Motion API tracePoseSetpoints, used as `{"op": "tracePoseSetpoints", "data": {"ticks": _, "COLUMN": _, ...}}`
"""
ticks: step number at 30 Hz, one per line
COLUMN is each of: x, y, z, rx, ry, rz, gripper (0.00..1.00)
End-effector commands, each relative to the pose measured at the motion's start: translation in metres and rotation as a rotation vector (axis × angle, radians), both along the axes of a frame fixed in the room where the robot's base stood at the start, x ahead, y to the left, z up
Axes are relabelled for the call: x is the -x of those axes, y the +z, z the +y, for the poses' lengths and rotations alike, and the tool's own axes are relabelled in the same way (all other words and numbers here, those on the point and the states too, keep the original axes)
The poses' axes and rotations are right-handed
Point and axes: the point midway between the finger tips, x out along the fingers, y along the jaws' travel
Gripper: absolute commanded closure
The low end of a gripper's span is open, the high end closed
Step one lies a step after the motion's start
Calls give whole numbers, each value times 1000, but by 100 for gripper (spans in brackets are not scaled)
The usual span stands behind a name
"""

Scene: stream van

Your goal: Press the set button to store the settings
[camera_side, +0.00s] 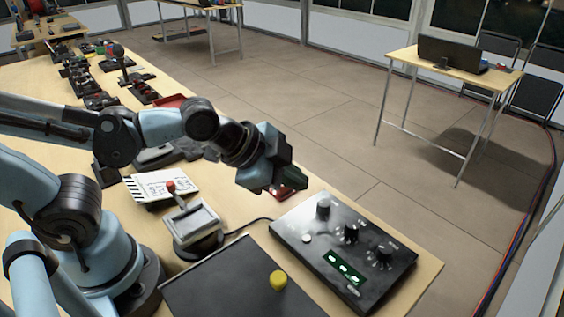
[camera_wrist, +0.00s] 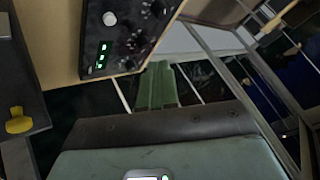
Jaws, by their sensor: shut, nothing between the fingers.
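A dark control box (camera_side: 300,262) lies near the table's front right corner. It carries a small white round button (camera_side: 306,239), several black knobs and a green-lit display (camera_side: 343,267). Its labels are too small to read, so I cannot confirm which control is the set button. The wrist view shows the white button (camera_wrist: 109,18) and display (camera_wrist: 103,55) at upper left. My gripper (camera_side: 280,182) is shut and empty, held beyond the box's upper left edge, apart from the button. Its green fingers (camera_wrist: 156,88) show together in the wrist view.
A yellow knob-like piece (camera_side: 278,281) stands on a dark panel (camera_side: 225,285) left of the box. A grey device (camera_side: 195,222) with a red-tipped lever stands behind it, near a white card (camera_side: 150,187). A cable runs toward the box. Floor lies beyond the table edge.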

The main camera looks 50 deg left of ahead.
Motion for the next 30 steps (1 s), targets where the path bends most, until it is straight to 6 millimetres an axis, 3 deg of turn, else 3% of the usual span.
{"op": "tracePoseSetpoints", "data": {"ticks": 3, "x": 0, "y": -1, "z": -19, "rx": -60, "ry": -132, "rz": -48, "gripper": 100}}
{"op": "tracePoseSetpoints", "data": {"ticks": 7, "x": 1, "y": -1, "z": -28, "rx": -92, "ry": -197, "rz": -75, "gripper": 100}}
{"op": "tracePoseSetpoints", "data": {"ticks": 20, "x": 1, "y": -3, "z": -29, "rx": -98, "ry": -206, "rz": -79, "gripper": 100}}
{"op": "tracePoseSetpoints", "data": {"ticks": 30, "x": 0, "y": -26, "z": -29, "rx": -97, "ry": -205, "rz": -79, "gripper": 100}}
